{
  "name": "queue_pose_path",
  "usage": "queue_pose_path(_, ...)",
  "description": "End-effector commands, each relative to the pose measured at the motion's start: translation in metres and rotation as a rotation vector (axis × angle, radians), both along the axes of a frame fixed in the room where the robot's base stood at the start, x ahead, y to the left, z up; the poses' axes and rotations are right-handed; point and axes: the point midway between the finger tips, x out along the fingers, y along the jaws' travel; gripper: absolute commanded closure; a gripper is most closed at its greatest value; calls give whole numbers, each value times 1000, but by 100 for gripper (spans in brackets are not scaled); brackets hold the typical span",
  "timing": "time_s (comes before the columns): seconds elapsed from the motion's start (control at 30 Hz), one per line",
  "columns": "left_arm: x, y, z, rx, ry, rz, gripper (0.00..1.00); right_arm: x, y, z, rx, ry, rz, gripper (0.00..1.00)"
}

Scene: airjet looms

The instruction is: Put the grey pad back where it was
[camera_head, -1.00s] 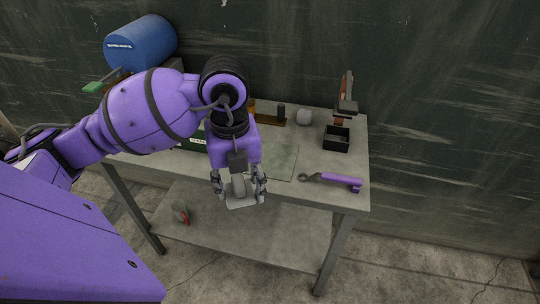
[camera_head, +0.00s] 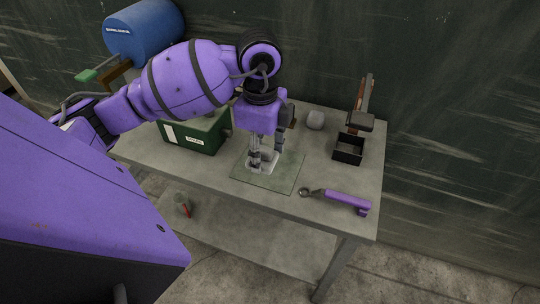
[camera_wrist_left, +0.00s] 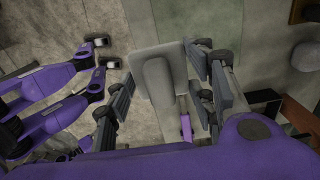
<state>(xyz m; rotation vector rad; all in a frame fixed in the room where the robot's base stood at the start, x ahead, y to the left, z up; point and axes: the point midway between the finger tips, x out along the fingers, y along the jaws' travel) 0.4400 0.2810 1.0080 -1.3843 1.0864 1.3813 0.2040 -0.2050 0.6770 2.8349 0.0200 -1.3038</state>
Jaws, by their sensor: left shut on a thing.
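The grey pad (camera_wrist_left: 157,75) is a flat light-grey plate with a raised, rounded grey part on top. In the head view the pad (camera_head: 262,168) is over the green mat (camera_head: 275,182) on the table, partly hidden by the fingers. I cannot tell whether its underside touches the mat.
A purple-handled tool (camera_head: 340,199) lies right of the mat near the table's front edge. A black open box (camera_head: 348,150), a brown-and-black stand (camera_head: 361,112) and a grey round thing (camera_head: 315,120) are behind. A green box (camera_head: 195,135) stands left.

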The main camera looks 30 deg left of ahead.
Motion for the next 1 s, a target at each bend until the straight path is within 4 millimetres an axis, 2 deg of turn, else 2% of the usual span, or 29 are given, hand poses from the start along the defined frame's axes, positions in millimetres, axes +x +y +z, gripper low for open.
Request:
queue_pose_path(0.1,28,13,-14,-2,3,3,74,-3,-2,-3,-5,7,4,47)
queue_pose_path(0.23,46,21,-40,-1,5,0,74,2,-3,-2,-7,-5,7,47)
queue_pose_path(0.4,62,29,-59,-1,1,-1,74,12,-3,1,-8,-25,9,47)
queue_pose_path(0.63,71,33,-72,-1,1,-2,74,11,-1,0,-4,-23,2,47)
queue_pose_path(0.83,72,34,-101,0,1,-3,74,8,0,-2,-1,-18,-5,47)
queue_pose_path(1.0,73,34,-103,1,-3,-3,74,8,0,-2,-1,-17,-5,47)
